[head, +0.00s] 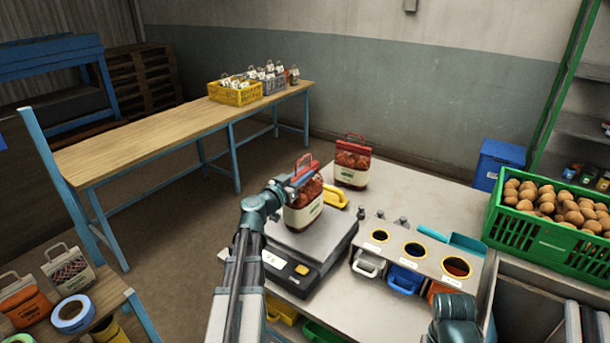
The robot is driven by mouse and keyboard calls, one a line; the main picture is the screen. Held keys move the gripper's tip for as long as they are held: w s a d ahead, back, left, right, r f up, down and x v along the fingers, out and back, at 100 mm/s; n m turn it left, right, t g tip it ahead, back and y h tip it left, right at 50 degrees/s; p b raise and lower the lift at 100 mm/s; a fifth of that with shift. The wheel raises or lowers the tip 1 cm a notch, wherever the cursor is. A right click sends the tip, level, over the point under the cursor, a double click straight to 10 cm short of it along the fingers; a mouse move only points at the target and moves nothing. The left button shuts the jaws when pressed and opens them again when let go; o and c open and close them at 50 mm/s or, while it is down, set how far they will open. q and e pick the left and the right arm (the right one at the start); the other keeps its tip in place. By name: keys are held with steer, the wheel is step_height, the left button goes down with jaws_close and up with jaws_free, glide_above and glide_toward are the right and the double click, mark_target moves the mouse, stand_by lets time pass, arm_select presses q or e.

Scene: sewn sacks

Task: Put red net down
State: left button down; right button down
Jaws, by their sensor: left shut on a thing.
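The red net (305,212) is a bag of reddish-brown produce with a white label band and a red top handle. My left gripper (301,178) is shut on its top and holds it upright over the plate of the scale (326,243). I cannot tell whether its base touches the plate. A second, similar red net (352,166) stands upright on the grey worktable (415,194) behind and to the right. Part of my right arm shows at the bottom right; its fingertips are not visible.
A yellow handled item (336,197) lies behind the scale. A panel with three round holes (418,262) stands right of the scale. A green crate (535,238) of round brown produce is at right. The worktable is clear right of the second net.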

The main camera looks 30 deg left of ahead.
arm_select(q)
steer(key=shift+f, duration=0.1)
steer(key=c, duration=0.7)
jaws_free()
steer(key=shift+s+r, duration=0.2)
steer(key=shift+s, duration=0.1)
steer(key=s, duration=0.7)
steer(key=s+a, duration=0.1)
steer(key=s, duration=0.3)
steer(key=shift+s, duration=0.25)
